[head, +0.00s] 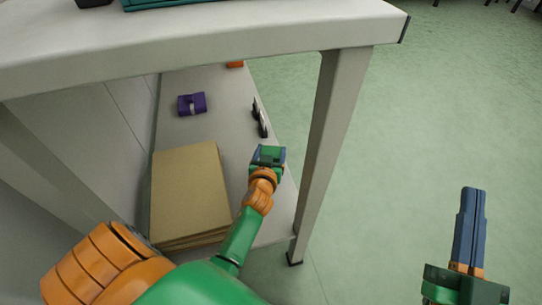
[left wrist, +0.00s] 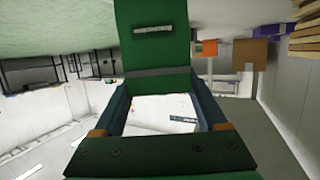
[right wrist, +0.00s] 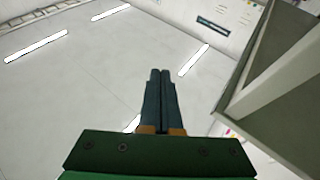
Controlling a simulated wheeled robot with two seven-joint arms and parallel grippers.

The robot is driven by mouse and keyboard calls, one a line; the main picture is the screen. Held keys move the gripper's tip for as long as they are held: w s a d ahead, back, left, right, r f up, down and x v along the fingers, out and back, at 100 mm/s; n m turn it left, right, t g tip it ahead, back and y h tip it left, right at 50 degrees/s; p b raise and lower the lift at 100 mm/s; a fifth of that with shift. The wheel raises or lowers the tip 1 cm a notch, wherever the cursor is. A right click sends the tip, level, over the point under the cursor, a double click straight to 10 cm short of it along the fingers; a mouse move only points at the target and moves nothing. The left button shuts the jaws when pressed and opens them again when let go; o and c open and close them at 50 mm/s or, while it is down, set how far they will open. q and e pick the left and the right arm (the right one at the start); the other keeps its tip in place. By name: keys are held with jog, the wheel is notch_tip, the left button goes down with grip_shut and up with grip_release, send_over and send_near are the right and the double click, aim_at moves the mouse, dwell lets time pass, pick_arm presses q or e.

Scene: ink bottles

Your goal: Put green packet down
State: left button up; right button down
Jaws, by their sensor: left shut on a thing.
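The green packet (head: 266,152) is at the end of my left arm in the head view, over the right edge of the lower shelf. In the left wrist view the green packet (left wrist: 155,55), with a pale clip-like strip on it, is held between the fingertips of my left gripper (left wrist: 160,90). The left gripper is shut on it; I cannot tell whether the packet touches the shelf. My right gripper (head: 472,225) is off to the right, over the floor. In the right wrist view my right gripper (right wrist: 159,75) has its fingers together, with nothing between them.
The lower shelf (head: 222,92) holds a stack of brown cardboard (head: 190,190), a purple packet (head: 191,104), a small black-and-white item (head: 260,120) and an orange item (head: 235,64). A table leg (head: 332,130) stands right of my left gripper. The tabletop (head: 270,30) overhangs the shelf.

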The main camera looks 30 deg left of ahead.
pick_arm(q)
jog(key=shift+f, duration=0.35)
pick_arm(e)
jog(key=shift+s+r+t+y, duration=0.35)
jog(key=shift+s+r+t, duration=0.2)
jog(key=shift+r, duration=0.3)
jog(key=shift+s+r+t+y, duration=0.35)
jog(key=shift+s+r+t, duration=0.15)
jog(key=shift+r, duration=0.35)
jog(key=shift+s+r, duration=0.1)
jog(key=shift+r, duration=0.05)
pick_arm(q)
jog(key=o, duration=1.3)
